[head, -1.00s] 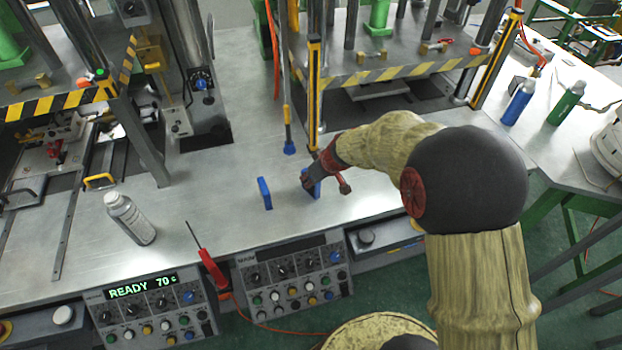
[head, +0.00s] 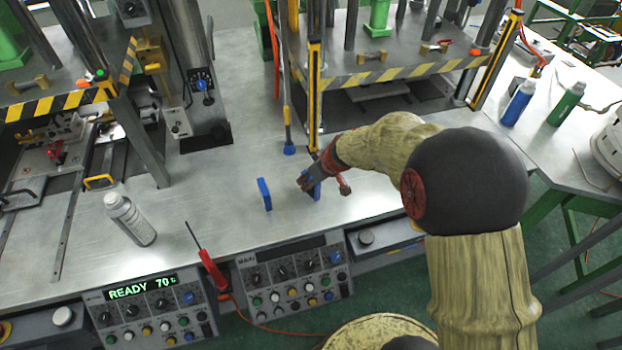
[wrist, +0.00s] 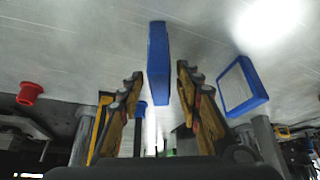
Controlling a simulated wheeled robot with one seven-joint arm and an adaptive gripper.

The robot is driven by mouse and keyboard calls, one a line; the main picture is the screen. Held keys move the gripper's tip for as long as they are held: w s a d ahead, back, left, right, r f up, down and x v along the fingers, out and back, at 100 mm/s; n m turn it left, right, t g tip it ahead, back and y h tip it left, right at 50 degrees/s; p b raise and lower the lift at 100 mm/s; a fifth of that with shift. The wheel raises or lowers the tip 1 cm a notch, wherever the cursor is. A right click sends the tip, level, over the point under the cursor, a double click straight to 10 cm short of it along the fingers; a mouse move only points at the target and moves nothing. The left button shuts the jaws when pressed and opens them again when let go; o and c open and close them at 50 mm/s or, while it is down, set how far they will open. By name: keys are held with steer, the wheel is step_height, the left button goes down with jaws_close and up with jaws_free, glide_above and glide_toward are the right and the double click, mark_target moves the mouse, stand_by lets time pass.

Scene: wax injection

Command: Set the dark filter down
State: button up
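A blue-framed filter (head: 316,192) stands on edge on the metal bench at my gripper, partly hidden by it in the head view. In the wrist view this filter (wrist: 158,60) is seen edge-on between the fingers, so its face colour does not show. My gripper (wrist: 160,76) is open, with a visible gap between each finger and the filter. A second blue-framed filter (head: 264,194) stands upright to the left, apart from my gripper. In the wrist view this second filter (wrist: 241,86) shows a pale grey face, at right.
A grey bottle (head: 130,218) and a red-handled screwdriver (head: 211,268) are to the left, the screwdriver near the control boxes (head: 290,280). A yellow-black striped press post (head: 314,95) rises behind my gripper. Bare bench lies around the second filter.

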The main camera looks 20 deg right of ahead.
steer(key=a+p+v, duration=0.1)
steer(key=a+v, duration=0.1)
steer(key=v, duration=0.8)
steer(key=s+a+r+p+v, duration=0.1)
steer(key=a+v, duration=0.1)
steer(key=v, duration=0.8)
steer(key=s+r+m+h, duration=0.1)
steer(key=s+r, duration=0.3)
steer(key=s, duration=0.6)
steer(key=s+r+m+h, duration=0.1)
steer(key=s+r+m, duration=0.2)
steer(key=s, duration=0.6)
steer(key=shift+v, duration=0.9)
